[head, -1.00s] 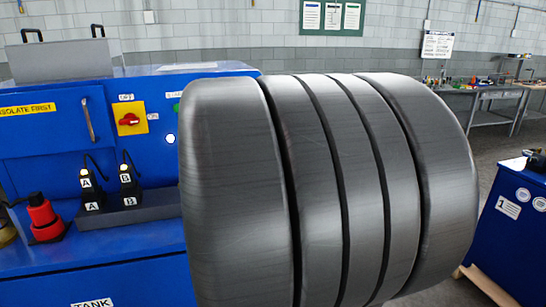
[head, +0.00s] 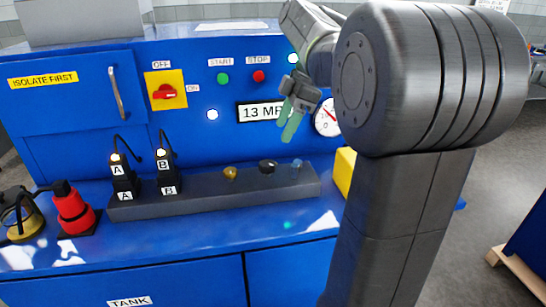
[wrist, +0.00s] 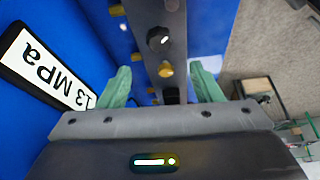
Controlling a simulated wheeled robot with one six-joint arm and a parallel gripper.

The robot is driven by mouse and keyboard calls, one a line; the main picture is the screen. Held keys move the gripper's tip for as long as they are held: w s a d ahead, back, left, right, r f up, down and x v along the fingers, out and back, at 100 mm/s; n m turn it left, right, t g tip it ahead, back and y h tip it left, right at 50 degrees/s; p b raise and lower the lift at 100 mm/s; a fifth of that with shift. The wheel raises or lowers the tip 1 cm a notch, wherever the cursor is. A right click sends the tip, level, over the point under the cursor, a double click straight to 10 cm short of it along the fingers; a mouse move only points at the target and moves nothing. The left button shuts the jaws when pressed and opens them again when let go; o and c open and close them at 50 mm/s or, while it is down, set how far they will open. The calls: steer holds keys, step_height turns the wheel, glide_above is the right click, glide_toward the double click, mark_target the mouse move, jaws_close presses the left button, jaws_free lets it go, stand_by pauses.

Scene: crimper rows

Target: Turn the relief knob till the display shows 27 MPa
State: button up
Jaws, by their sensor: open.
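The display (head: 262,112) on the blue front panel starts with 13 and is partly hidden by my gripper. In the wrist view the display (wrist: 45,68) appears upside down and reads 13 MPa. A grey block below carries a brass-coloured knob (head: 230,173), a black knob (head: 267,167) and a bluish knob (head: 296,164). I cannot tell by label which is the relief knob. My gripper (head: 290,122), with green fingers, is open and empty, in front of the panel between the display and the gauge. In the wrist view, yellow and dark knobs show beyond the gap between the fingers.
A round gauge (head: 327,118) sits right of my gripper. The panel has a red switch on a yellow plate (head: 166,91), a green start button (head: 222,78) and a red stop button (head: 259,76). Connectors A (head: 121,178) and B (head: 167,172) stand left. A yellow block (head: 344,170) is right.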

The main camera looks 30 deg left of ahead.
mark_target(268, 163)
steer(key=x, duration=1)
steer(key=shift+w+f, duration=0.1)
steer(key=c, duration=1)
